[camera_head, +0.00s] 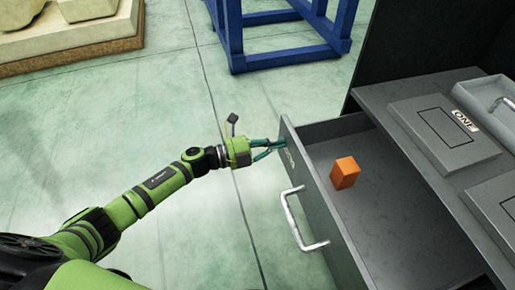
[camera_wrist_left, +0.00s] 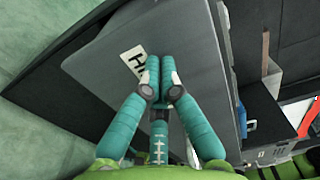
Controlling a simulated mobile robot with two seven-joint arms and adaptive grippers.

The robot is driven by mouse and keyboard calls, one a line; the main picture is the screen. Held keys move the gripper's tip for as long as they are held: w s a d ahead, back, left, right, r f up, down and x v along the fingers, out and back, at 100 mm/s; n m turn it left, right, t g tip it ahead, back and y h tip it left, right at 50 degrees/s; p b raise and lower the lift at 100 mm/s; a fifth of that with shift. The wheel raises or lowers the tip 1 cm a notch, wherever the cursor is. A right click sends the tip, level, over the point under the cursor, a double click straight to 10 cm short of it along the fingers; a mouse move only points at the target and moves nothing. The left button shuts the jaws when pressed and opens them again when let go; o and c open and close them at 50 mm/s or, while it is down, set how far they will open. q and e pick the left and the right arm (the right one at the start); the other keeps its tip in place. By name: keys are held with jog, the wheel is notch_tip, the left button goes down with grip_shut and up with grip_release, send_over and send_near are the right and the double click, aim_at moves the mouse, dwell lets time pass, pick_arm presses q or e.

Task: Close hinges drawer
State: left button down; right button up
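The grey drawer (camera_head: 320,208) stands pulled out from the bench at the right of the head view. Its front carries a silver bar handle (camera_head: 296,222) and a small label near the far end. In the left wrist view the drawer front (camera_wrist_left: 105,70) fills the middle, with a white label (camera_wrist_left: 133,62) starting with "H". My left gripper (camera_head: 281,145) has its teal fingertips at the far end of the drawer front, beside the label. In the wrist view its fingertips (camera_wrist_left: 160,72) are together, with nothing visible between them; contact with the panel is unclear. My right gripper is out of view.
An orange block (camera_head: 345,172) lies inside the open drawer. Grey lidded panels (camera_head: 444,133), one marked "ONE", are on the bench top. A blue metal frame (camera_head: 285,38) and a pallet with pale blocks (camera_head: 72,38) stand behind. The green floor left of the drawer is clear.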

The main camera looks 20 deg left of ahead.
pick_arm(q)
jog(key=b+x, duration=0.2)
jog(key=x, duration=0.7)
jog(key=shift+w+d+f, duration=0.1)
jog(key=shift+w+d, duration=0.1)
jog(key=shift+d, duration=0.15)
jog(key=b+x, duration=0.3)
jog(key=x, duration=0.4)
jog(key=shift+w+d+b, duration=0.25)
jog(key=shift+d+b, duration=0.05)
jog(key=shift+d, duration=0.05)
jog(key=shift+r, duration=0.25)
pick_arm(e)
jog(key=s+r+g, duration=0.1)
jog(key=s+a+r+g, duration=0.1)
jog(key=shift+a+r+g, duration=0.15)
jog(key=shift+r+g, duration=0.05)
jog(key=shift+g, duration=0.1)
